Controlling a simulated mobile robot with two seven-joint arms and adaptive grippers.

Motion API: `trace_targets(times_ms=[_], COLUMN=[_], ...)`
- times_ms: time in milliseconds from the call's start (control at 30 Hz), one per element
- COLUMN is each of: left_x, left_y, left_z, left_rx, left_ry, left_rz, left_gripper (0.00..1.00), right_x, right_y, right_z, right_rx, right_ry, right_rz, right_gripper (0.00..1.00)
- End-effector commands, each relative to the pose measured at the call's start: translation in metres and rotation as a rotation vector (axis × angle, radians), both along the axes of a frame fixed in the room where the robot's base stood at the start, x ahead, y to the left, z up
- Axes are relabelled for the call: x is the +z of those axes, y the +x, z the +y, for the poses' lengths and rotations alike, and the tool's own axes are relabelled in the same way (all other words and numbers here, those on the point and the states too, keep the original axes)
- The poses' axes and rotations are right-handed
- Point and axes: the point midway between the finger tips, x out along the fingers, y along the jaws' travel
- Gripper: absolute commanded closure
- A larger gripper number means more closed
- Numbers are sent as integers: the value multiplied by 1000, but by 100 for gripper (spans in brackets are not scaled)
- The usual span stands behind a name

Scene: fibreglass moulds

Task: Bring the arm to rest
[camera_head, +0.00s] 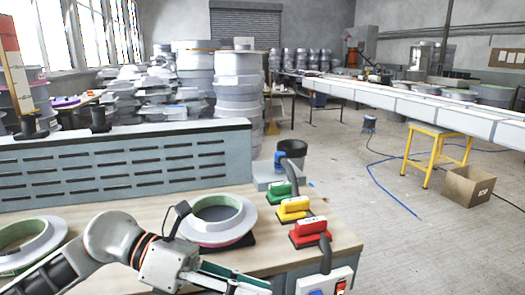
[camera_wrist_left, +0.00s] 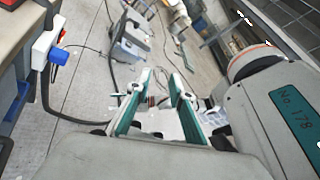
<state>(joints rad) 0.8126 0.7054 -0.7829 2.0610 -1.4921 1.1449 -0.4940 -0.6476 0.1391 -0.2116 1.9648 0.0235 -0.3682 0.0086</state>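My left arm comes in from the lower left in the head view. Its left gripper (camera_head: 232,281) is low at the front edge of the wooden table (camera_head: 165,187), partly cut off by the bottom of the picture. In the left wrist view the two green-padded fingers of this gripper (camera_wrist_left: 160,84) stand apart with a gap between them. I see nothing held between them, and the floor shows past them. My right gripper is not visible in either view.
A white ring mould (camera_head: 217,220) lies just behind my left wrist, another (camera_head: 28,243) at the left. Open floor (camera_head: 370,235) lies to the right.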

Motion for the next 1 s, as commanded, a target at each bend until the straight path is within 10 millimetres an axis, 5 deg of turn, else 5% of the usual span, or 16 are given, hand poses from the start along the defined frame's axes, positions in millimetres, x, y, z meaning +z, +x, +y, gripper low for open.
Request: trace_targets(times_ms=[200, 367, 467, 567, 733, 867, 1000], left_x=[18, 11, -12, -50, -148, -231, -313], left_y=[8, 39, 63, 83, 95, 77, 36], left_z=[-21, -7, 12, 38, 87, 121, 150], left_rx=[139, 304, 435, 582, 869, 1085, 1308], left_ry=[-387, -639, -779, -908, -1088, -1182, -1252], left_rz=[399, 716, 922, 1135, 1498, 1738, 1964], left_gripper=[78, 78, 78, 78, 78, 78, 78], right_x=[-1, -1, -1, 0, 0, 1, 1], right_y=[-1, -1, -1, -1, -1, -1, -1], right_z=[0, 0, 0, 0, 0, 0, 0], right_rx=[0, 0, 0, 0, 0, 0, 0], right_ry=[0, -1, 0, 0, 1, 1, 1], right_rz=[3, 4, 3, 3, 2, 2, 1], right_gripper=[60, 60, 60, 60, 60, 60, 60])
